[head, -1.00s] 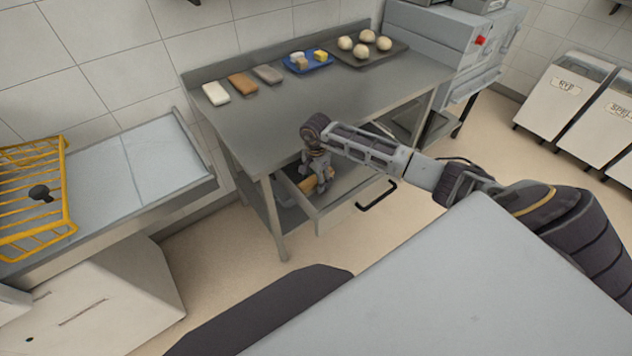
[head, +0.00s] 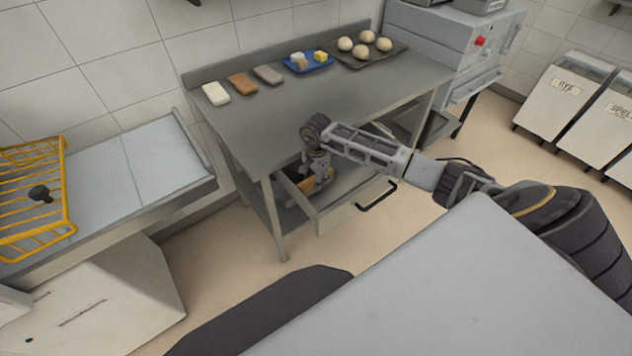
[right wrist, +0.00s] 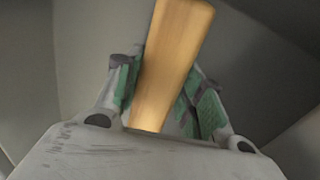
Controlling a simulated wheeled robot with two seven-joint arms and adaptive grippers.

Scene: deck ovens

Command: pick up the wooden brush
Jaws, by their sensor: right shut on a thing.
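The wooden brush (right wrist: 170,65) shows in the right wrist view as a tan wooden bar between the green finger pads. In the head view a small tan part of the brush (head: 318,184) shows at the open drawer (head: 318,221) under the steel table. My right gripper (head: 316,178) points down at the drawer and is shut on the brush; it also shows in the right wrist view (right wrist: 165,95). The lower part of the brush is hidden by the gripper and the drawer front. My left gripper is not in view.
The steel table (head: 270,130) holds several blocks, a blue tray (head: 300,69) and a dark tray (head: 345,59) with dough balls. A yellow rack (head: 62,215) stands at the left. White bins (head: 562,92) stand at the right. The drawer walls are close around the gripper.

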